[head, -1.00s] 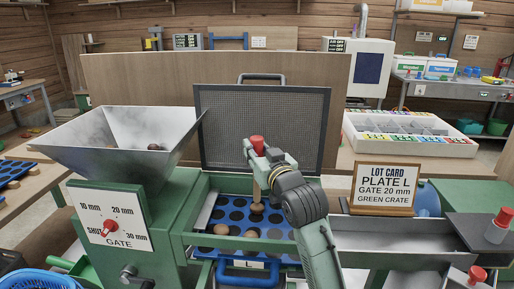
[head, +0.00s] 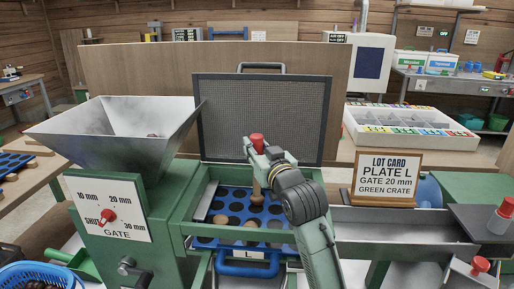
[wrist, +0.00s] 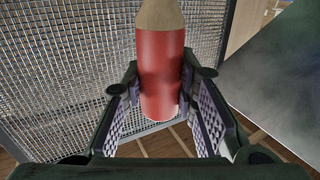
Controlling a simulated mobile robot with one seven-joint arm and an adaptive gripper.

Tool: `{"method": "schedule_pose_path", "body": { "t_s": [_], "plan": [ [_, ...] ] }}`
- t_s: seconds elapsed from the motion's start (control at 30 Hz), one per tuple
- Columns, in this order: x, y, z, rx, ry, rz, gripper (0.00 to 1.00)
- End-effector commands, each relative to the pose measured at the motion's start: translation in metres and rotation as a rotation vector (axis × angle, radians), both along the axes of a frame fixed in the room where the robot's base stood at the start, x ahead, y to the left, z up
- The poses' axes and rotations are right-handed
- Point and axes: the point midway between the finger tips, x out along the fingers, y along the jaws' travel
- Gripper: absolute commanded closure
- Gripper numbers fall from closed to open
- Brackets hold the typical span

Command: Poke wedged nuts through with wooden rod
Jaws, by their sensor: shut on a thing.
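My gripper (head: 266,160) is shut on the wooden rod by its red handle (head: 257,141). The red handle between the finger pads also shows in the wrist view (wrist: 162,75). The rod's pale wooden shaft (head: 257,185) points down, roughly upright, over the blue plate (head: 216,205) with its rows of round holes. A brown nut (head: 257,198) sits right at the rod's lower end; I cannot tell whether they touch. More nuts (head: 228,225) lie along the plate's front rows. My arm hides the plate's right part.
A mesh lid (head: 225,110) stands open behind the plate. A metal hopper (head: 110,125) and gate dial (head: 108,215) are at left. A lot card (head: 388,178) reading plate L, 20 mm, green crate stands at right above a metal chute (head: 400,222).

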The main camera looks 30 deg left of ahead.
Motion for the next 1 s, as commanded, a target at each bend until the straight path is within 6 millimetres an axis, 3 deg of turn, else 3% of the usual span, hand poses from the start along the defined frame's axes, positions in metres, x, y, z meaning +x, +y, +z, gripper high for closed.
{"method": "schedule_pose_path", "body": {
  "t_s": [1.0],
  "plan": [
    [0.0000, 0.0001, -0.0086, 0.000, 0.000, 0.000, 1.00]
  ]
}}
